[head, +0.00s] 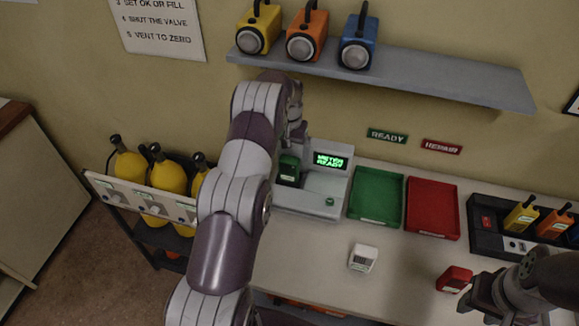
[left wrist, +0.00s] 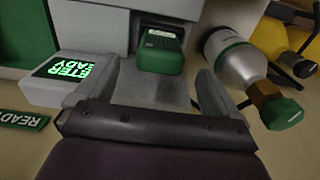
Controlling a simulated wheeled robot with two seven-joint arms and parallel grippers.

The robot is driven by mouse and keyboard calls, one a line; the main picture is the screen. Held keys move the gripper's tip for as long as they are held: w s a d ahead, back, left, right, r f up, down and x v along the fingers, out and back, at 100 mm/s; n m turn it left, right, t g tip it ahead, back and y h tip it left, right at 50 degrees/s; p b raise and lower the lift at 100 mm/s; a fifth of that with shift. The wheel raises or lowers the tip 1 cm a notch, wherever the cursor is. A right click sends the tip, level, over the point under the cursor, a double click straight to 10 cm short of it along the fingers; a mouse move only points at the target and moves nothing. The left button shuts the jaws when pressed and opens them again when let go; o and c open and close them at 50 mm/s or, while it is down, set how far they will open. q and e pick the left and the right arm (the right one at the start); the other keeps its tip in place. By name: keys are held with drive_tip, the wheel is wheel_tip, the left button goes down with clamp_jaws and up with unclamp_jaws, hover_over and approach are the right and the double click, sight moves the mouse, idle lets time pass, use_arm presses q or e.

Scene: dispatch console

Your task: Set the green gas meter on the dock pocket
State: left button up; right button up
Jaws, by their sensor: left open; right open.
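The green gas meter (head: 289,169) sits upright in the pocket of the grey dock (head: 323,200), whose lit screen reads METER READY. In the left wrist view the green meter (left wrist: 162,50) stands just beyond my left gripper (left wrist: 160,80), whose fingers are apart with nothing between them. In the head view my left gripper (head: 296,136) is behind and above the dock's left side, partly hidden by my arm. My right gripper (head: 486,290) is open at the lower right, close to a red meter (head: 454,279) and apart from it.
A green tray (head: 376,194) and a red tray (head: 432,207) lie empty right of the dock. A radio charger (head: 490,222) is far right. Yellow cylinders (head: 129,166) stand left; a shelf (head: 400,76) with lamps hangs above.

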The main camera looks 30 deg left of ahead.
use_arm(q)
drive_tip(key=s+d+r+m, duration=0.2)
drive_tip(key=s+d+r, duration=0.9)
drive_tip(key=s+d, duration=0.15)
drive_tip(key=s+d+r+t, duration=0.15)
drive_tip(key=s+d, duration=0.25)
drive_tip(key=s, duration=1.2)
wheel_tip(320, 180, down, 9)
drive_tip(key=b, duration=0.8)
drive_tip(key=shift+w+r+m+b, duration=0.15)
drive_tip(key=shift+w+m+b, duration=0.15)
drive_tip(key=shift+w+m, duration=0.1)
